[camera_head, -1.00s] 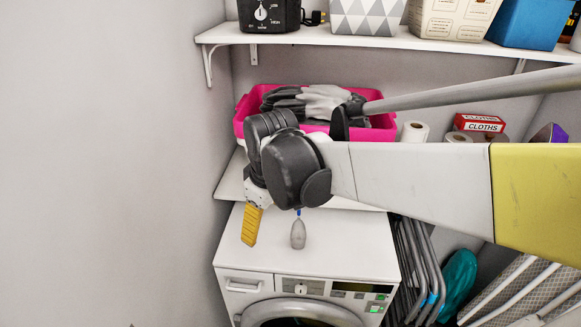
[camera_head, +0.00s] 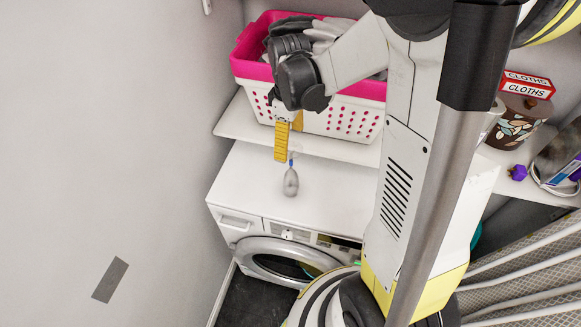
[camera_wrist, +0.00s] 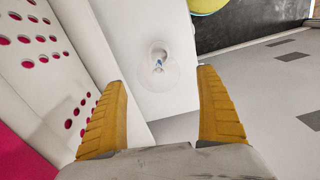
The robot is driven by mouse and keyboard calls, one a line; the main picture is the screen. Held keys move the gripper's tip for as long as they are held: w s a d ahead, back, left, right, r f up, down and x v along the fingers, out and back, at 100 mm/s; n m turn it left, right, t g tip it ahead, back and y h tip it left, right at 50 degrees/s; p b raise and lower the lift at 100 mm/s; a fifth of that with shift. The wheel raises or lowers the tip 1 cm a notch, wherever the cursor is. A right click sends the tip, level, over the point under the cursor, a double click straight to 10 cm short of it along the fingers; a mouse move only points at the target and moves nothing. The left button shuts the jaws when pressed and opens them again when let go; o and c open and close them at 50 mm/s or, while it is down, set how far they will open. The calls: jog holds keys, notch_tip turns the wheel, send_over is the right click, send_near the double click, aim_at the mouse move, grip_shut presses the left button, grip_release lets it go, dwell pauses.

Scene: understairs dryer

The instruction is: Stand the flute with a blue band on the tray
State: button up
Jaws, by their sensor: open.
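A small grey, glass-like flute (camera_head: 290,182) with a blue band near its narrow upper part is over the white top of the front-loading machine. In the wrist view the flute (camera_wrist: 158,62) shows as a clear round outline with a blue spot at its middle, between and beyond my fingers. I cannot tell which end is up. My gripper (camera_head: 287,135) has yellow fingers, points down and is open just above the flute in the head view. In the wrist view my gripper (camera_wrist: 162,80) has nothing between its fingers. I cannot make out a tray.
A pink and white basket (camera_head: 340,115) with grey cloths stands on the shelf right behind my gripper. A red cloths box (camera_head: 528,82) sits on a patterned tub (camera_head: 515,125) at right. The machine top (camera_head: 250,180) is otherwise bare where visible.

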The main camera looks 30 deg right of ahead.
aim_at(291, 149)
notch_tip(291, 149, down, 4)
jog(key=shift+d+r+b, duration=0.15)
jog(key=shift+r+b, duration=0.05)
jog(key=shift+b, duration=0.15)
jog(key=c, duration=1.5)
jog(key=shift+r, duration=0.15)
jog(key=shift+c, duration=0.2)
